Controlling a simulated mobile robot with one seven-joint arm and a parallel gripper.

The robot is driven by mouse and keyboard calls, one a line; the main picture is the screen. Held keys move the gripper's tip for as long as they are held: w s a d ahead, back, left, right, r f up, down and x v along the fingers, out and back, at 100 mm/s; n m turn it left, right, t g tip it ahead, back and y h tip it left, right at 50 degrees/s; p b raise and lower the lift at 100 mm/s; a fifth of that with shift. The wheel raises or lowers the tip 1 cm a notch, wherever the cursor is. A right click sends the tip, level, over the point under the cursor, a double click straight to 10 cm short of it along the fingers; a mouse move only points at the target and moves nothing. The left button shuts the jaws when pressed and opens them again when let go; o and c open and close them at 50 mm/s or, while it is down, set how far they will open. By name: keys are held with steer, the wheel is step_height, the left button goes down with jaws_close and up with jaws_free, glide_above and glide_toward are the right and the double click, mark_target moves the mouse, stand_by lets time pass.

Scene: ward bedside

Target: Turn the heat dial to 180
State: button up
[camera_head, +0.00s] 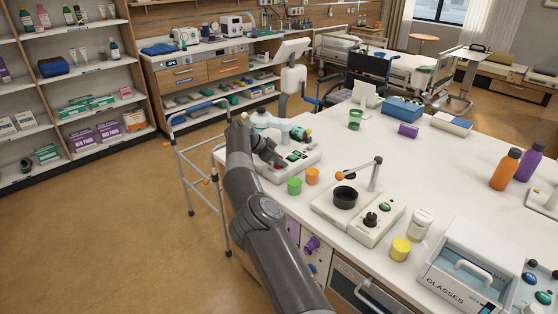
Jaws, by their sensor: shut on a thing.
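My gripper (274,160) reaches down from the end of my grey arm onto a white control unit (311,155) at the left side of the white counter. It is shut on a small red dial (279,164) on the unit's top, mostly hidden by the fingers. The unit has a small dark panel with green marks (297,155) right of the gripper. The dial's setting and any numbers are too small to read. A second white unit (343,217) nearer the front has a black knob (370,219) and a black bowl (345,194).
A white and teal apparatus (262,120) stands just behind my gripper. A walker (203,170) is left of the counter. The counter's middle back is fairly clear.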

steer(key=o, duration=1)
steer(key=shift+v, duration=3.75)
